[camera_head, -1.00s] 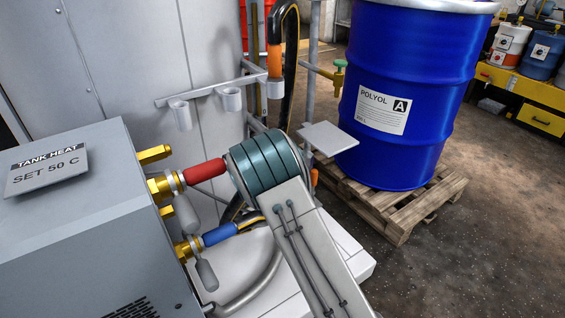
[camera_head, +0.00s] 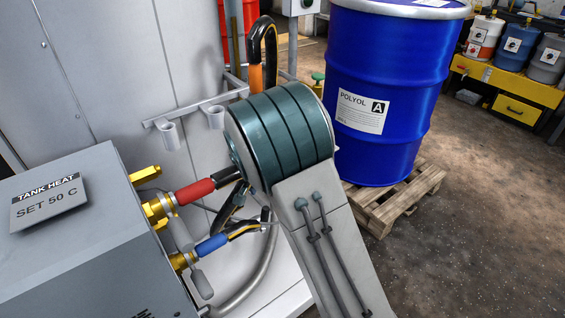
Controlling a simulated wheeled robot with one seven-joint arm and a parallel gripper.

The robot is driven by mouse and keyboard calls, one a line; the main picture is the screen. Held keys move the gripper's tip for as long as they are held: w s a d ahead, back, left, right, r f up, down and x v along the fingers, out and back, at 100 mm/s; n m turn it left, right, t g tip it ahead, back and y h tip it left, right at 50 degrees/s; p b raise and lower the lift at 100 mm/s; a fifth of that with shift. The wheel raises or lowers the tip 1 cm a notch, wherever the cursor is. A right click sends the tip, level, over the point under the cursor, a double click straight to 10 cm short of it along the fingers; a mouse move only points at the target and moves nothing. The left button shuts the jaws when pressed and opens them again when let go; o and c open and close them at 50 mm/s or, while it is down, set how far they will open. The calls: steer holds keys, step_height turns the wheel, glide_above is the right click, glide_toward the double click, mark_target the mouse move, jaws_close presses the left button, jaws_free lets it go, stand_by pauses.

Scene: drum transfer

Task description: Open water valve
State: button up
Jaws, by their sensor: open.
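Brass fittings stand out from the right side of the grey heater box (camera_head: 60,255). The upper fitting (camera_head: 158,209) carries a red sleeve (camera_head: 195,191), and the lower fitting (camera_head: 180,261) carries a blue sleeve (camera_head: 211,244). Grey lever-like handles hang by them, one below the upper fitting (camera_head: 181,234) and one below the lower fitting (camera_head: 202,285). I cannot tell which is the water valve. A small green handle (camera_head: 318,77) shows just left of the blue drum. My arm's teal joint stands close to the right of the sleeves.
The blue drum (camera_head: 410,85) stands on a wooden pallet (camera_head: 398,205) behind my arm. A rail with grey cups (camera_head: 168,135) is on the cabinet (camera_head: 100,80). Black-and-orange hoses (camera_head: 262,50) run close to my arm. Floor (camera_head: 490,230) at right is clear.

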steer(key=s+d+r+p, duration=0.2)
steer(key=r, duration=0.4)
steer(key=s+d+r+p, duration=0.2)
steer(key=d+r+p, duration=0.1)
steer(key=r, duration=0.3)
steer(key=shift+s+d+n+g+y, duration=0.2)
steer(key=shift+d+n+g+y, duration=0.05)
steer(key=shift+n+g+y, duration=0.05)
steer(key=shift+f, duration=0.1)
steer(key=shift+c, duration=0.3)
